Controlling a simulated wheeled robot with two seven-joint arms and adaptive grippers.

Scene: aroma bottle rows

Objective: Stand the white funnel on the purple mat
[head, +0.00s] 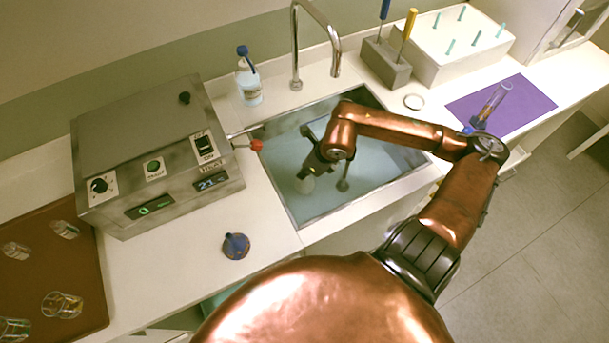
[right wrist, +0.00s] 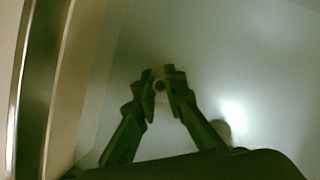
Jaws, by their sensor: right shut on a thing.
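My right gripper (head: 307,166) reaches down over the sink. In the right wrist view its two fingertips (right wrist: 161,83) are shut on a small pale round piece. In the head view a whitish flared piece (head: 305,185) shows just below the fingers; it looks like the white funnel, partly hidden by the gripper. I cannot tell whether it touches the sink floor. The purple mat (head: 533,100) lies on the counter at the right, away from the gripper. My left gripper is not in view.
A glass cylinder with a blue base (head: 492,105) stands on the mat. The sink (head: 392,192) has raised metal edges, with a faucet (head: 297,50) behind it. A grey block (head: 385,66) holds two tools. A blue cone-shaped piece (head: 236,246) sits left of the sink.

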